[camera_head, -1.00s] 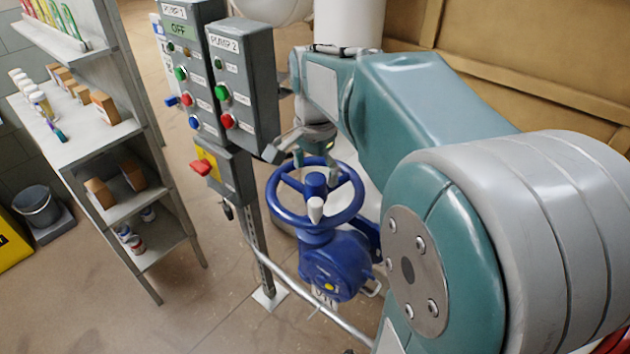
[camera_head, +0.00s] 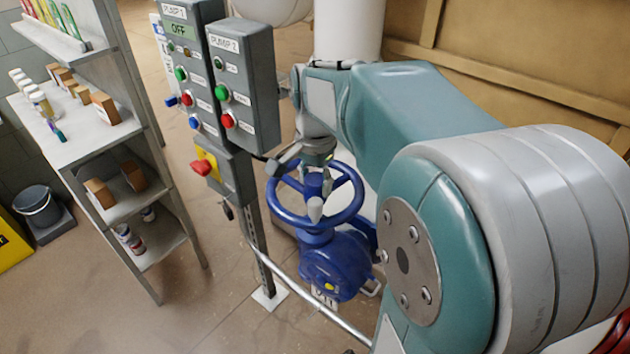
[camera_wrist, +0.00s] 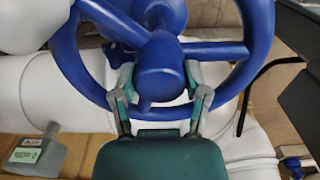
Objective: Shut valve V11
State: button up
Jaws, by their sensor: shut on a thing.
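A blue valve with a blue handwheel (camera_head: 355,206) stands in the middle of the head view. The tag under its blue body (camera_head: 335,268) is too small to read surely. My gripper (camera_head: 317,163) reaches the wheel from its far side. In the wrist view my gripper (camera_wrist: 160,98) has one finger on each side of the wheel's central part, shut on the handwheel (camera_wrist: 68,50). The wheel's hub (camera_wrist: 162,78) shows between the fingers. Exact contact points are partly hidden.
Pump control boxes (camera_head: 243,85) stand on a post just left of the wheel, with a red knob (camera_head: 201,168) below. A shelf unit (camera_head: 70,130) with small boxes and bottles is at the left. A metal rail (camera_head: 315,297) crosses below the valve. White pipes (camera_wrist: 25,90) lie behind the wheel.

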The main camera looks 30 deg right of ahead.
jog(key=m, duration=0.4)
jog(key=shift+f+m, duration=0.1)
jog(key=shift+m, duration=0.3)
jog(key=m, duration=0.5)
jog(key=o, duration=1.3)
jog(key=shift+r, duration=3.35)
jog(key=shift+r, duration=2.95)
